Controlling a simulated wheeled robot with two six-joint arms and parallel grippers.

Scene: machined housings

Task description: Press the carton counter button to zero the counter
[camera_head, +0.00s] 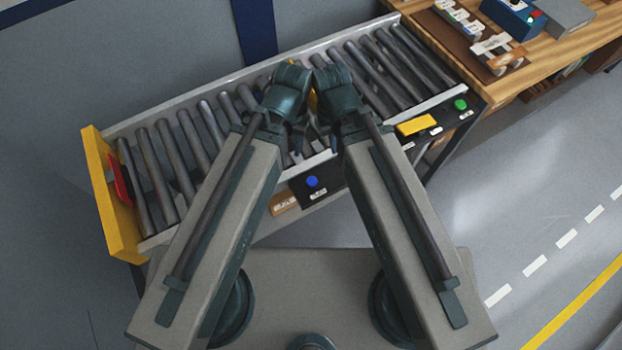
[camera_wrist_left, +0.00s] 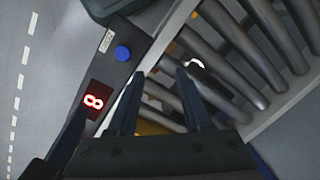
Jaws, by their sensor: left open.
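A round blue button (camera_head: 312,181) sits on a black panel on the near side of the roller conveyor, with a small label beside it. It also shows in the left wrist view (camera_wrist_left: 122,53), near a red lit display (camera_wrist_left: 95,100) that appears to read 8. The label is too small to read. My left gripper (camera_wrist_left: 160,75) is open and empty above the rollers, beside the panel and apart from the button. In the head view it is mostly hidden by its wrist. My right gripper (camera_head: 324,140) is close beside it; its fingers are not clear.
The roller conveyor (camera_head: 168,165) has a yellow end plate (camera_head: 110,200) with a red part. A yellow block (camera_head: 416,125) and a green button (camera_head: 460,104) are on its near rail to the right. A wooden bench (camera_head: 575,45) with fixtures stands at the upper right.

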